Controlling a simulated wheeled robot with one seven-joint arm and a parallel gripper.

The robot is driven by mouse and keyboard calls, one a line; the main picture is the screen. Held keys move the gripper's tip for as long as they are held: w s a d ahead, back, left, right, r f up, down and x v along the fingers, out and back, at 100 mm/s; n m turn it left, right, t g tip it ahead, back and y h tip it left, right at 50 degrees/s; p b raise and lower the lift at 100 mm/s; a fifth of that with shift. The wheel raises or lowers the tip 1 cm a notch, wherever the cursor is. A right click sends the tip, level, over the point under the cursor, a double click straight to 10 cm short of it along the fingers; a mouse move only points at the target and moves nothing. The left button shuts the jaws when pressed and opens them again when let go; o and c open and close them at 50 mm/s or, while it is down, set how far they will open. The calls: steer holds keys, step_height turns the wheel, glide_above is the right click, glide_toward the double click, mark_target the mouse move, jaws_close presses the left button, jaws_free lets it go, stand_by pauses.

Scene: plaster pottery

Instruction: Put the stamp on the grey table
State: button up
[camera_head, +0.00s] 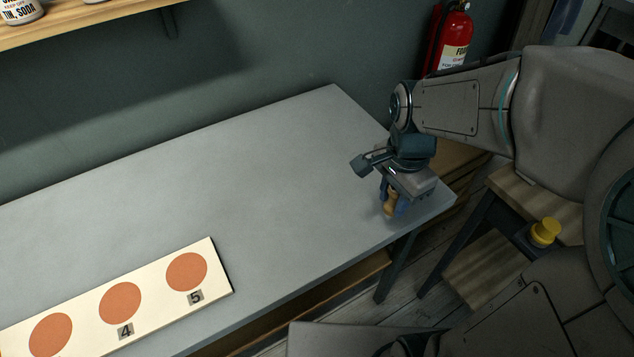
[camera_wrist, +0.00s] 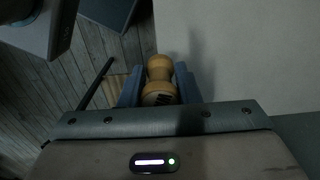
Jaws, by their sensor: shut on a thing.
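The stamp (camera_wrist: 159,70) is a small wooden piece with a rounded knob, seen in the wrist view between the two blue fingers of my gripper (camera_wrist: 159,88). In the head view my gripper (camera_head: 392,203) points down at the right end of the grey table (camera_head: 270,170), close to its front right corner. The stamp (camera_head: 389,204) shows there as a tan piece between the fingers. My gripper is shut on it. The stamp is over or at the tabletop; I cannot tell whether its lower end touches the surface.
A cream board (camera_head: 150,303) with orange discs and number labels lies at the table's front left. The table's middle is clear. A wooden stool (camera_head: 500,270) and a yellow-topped button (camera_head: 545,231) stand to the right. A fire extinguisher (camera_head: 452,38) hangs behind, and a shelf (camera_head: 80,22) is at upper left.

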steer(key=w+a+f, duration=0.2)
steer(key=a, duration=0.1)
steer(key=w+a+f, duration=0.2)
steer(key=a, duration=0.1)
steer(key=w+a+f, duration=0.2)
steer(key=a, duration=0.1)
steer(key=shift+w+a+f, duration=0.1)
steer(key=shift+w+f, duration=0.05)
steer(key=shift+f, duration=0.15)
steer(key=shift+f+p, duration=0.3)
steer(key=shift+f, duration=1.75)
steer(key=shift+f, duration=0.2)
steer(key=o, duration=0.9)
steer(key=shift+o, duration=0.2)
steer(key=shift+r, duration=0.1)
